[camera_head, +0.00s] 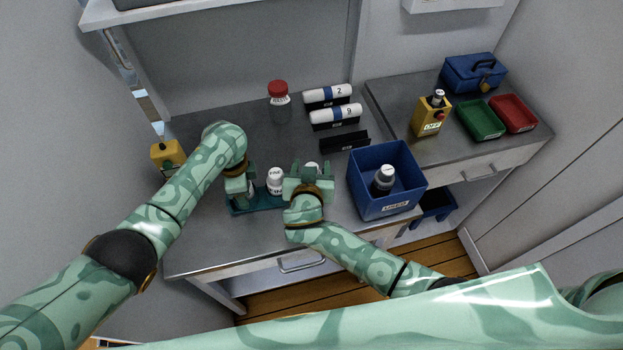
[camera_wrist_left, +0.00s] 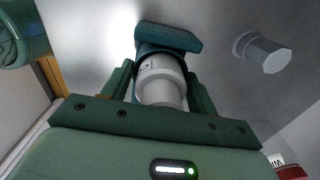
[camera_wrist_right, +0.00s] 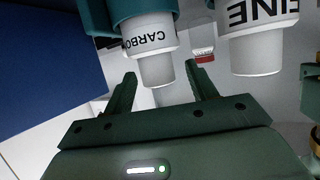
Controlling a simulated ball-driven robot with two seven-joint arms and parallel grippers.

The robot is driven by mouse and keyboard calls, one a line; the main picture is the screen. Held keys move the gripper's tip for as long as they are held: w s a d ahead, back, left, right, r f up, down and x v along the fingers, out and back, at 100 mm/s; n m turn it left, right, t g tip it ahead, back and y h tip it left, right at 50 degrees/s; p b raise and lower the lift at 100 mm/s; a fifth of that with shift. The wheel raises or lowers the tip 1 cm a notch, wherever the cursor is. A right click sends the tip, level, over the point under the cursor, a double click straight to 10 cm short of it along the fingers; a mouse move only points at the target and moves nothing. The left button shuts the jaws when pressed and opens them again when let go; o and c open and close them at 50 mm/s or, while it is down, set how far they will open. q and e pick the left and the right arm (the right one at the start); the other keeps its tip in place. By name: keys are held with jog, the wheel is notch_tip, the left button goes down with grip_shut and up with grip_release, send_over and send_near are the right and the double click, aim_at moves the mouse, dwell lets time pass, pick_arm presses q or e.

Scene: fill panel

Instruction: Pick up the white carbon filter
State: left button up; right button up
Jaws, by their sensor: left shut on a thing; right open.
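The white carbon filter (camera_wrist_right: 150,45), labelled CARBON, stands at the teal rack (camera_head: 262,207) and shows between the right fingers in the right wrist view. In the head view my right gripper (camera_head: 310,168) largely hides it. My right gripper is open, with its fingertips (camera_wrist_right: 160,73) on either side of the filter's narrow end; contact cannot be told. A white filter labelled FINE (camera_head: 275,180) stands beside it. My left gripper (camera_head: 248,190) is at the rack's left end, shut on a white cylinder (camera_wrist_left: 160,78) in front of a teal block; its label is unreadable.
The bench middle is clear.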

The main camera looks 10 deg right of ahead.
jog(key=shift+w+d+f, duration=0.1)
jog(key=shift+w+f, duration=0.1)
jog(key=shift+w, duration=0.15)
grip_shut()
jog(key=shift+r, duration=0.1)
notch_tip(320, 180, up, 10)
pick_arm(q)
jog(key=o, duration=1.1)
jog(key=shift+o, duration=0.2)
